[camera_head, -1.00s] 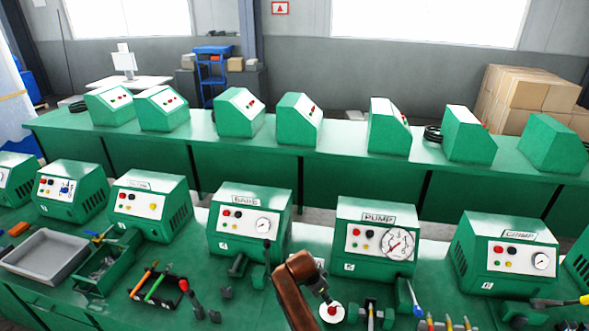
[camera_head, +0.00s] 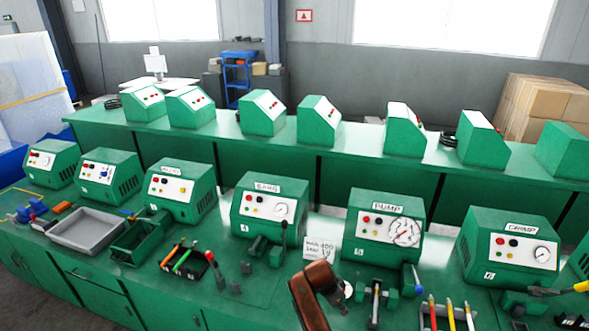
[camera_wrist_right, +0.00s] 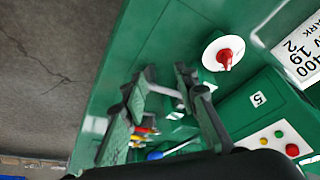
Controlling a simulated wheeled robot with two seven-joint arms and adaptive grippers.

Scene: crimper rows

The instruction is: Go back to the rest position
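My right arm, copper-brown, rises from the bottom middle of the head view, with its gripper mostly hidden there. In the right wrist view my right gripper (camera_wrist_right: 160,82) shows two dark, spread fingers with nothing held between them. A white disc with a red button (camera_wrist_right: 225,56) lies on the green bench beyond the fingers; in the head view the disc (camera_head: 348,290) is partly hidden by my arm. My left gripper is not in view.
The bench carries a row of green machines, including the pump machine (camera_head: 383,240) and crimp machine (camera_head: 510,250). A white card (camera_head: 320,249) stands between machines. A grey tray (camera_head: 88,231) is at left.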

